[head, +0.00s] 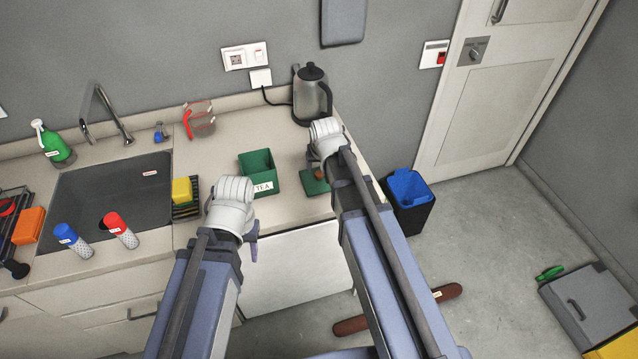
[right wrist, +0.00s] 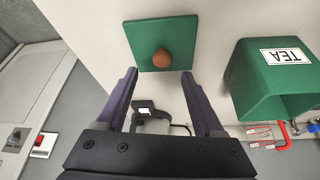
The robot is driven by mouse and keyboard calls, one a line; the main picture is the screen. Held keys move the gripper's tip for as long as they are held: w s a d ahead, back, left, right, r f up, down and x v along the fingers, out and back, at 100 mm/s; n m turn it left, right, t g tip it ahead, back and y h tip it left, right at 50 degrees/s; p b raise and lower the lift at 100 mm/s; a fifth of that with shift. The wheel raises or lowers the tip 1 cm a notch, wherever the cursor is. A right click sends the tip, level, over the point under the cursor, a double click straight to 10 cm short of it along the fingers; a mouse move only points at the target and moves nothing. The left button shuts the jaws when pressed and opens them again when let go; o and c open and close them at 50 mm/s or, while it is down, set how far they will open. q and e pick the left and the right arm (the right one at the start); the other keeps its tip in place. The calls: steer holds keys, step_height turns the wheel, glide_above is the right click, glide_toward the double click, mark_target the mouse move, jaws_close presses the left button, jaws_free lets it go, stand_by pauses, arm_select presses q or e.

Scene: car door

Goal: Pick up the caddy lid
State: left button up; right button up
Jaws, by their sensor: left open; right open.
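The caddy lid (head: 313,187) is a green square plate with a round brown knob, lying on the counter right of the green TEA caddy (head: 258,175). My right arm partly hides it in the head view. In the right wrist view the lid (right wrist: 140,42) lies ahead of my right gripper (right wrist: 159,74), with its knob between the fingertip lines and just beyond them. The right gripper is open and empty. The caddy (right wrist: 262,95) stands at the right there. My left gripper (head: 254,240) is open, near the counter's front edge, away from the lid.
A kettle (head: 311,98) stands behind the lid, and a measuring jug (head: 199,120) stands farther left. The sink (head: 100,195) is at the left, with bottles and a yellow sponge (head: 182,190) around it. A bin (head: 407,205) stands beyond the counter's right end.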

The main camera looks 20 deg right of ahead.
mark_target(319, 173)
steer(key=shift+b+x, duration=2.35)
steer(key=shift+x, duration=0.45)
steer(key=shift+s+a, duration=0.1)
steer(key=shift+a, duration=0.05)
steer(key=shift+r, duration=0.1)
steer(key=shift+c, duration=0.3)
jaws_close()
